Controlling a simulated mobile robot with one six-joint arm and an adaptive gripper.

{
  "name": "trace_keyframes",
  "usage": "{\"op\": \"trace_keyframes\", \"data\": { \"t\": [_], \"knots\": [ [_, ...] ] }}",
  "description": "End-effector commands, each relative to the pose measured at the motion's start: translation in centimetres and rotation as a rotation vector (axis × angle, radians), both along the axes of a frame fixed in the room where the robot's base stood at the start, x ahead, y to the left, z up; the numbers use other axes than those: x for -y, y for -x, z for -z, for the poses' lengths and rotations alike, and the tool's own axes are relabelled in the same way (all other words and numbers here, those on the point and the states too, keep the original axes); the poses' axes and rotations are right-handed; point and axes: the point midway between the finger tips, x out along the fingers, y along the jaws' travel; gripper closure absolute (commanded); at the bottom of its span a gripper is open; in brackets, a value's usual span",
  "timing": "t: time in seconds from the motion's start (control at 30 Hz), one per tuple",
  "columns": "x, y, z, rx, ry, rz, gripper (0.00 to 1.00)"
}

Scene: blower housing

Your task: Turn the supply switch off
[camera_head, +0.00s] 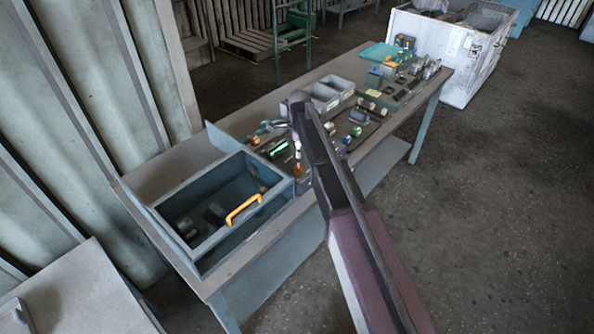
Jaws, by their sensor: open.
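I cannot pick out the supply switch for certain. A blue-grey open-topped housing (178,200) stands on the near left end of the bench, with a raised panel at its back. An orange handle (243,209) crosses its right front side. Small dark parts (214,213) lie inside, too dim to tell apart. My arm reaches up from the bottom right across the bench, its far end over the bench middle, right of the housing. My gripper cannot be made out; the arm may hide it, along with part of the bench.
The long grey bench (155,171) carries grey bins (327,95), several small coloured parts, a green tray (380,52) and a dark fixture (392,90). A white crate (447,48) stands beyond. Corrugated wall (60,100) borders the left. Floor at right is clear.

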Motion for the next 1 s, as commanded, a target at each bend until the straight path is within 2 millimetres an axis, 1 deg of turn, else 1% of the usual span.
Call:
{"op": "trace_keyframes", "data": {
  "t": [0.03, 0.1, 0.8, 1.0],
  "knots": [
    [0.0, 0.0, 0.8, 0.0, 0.0, 0.0, 0.19],
    [0.0, 0.0, 1.4, 0.0, 0.0, 0.0, 0.19],
    [0.1, 0.0, 6.8, 0.0, -0.001, 0.001, 0.19],
    [0.1, 0.0, 8.0, 0.0, -0.002, 0.001, 0.19]
  ]
}}
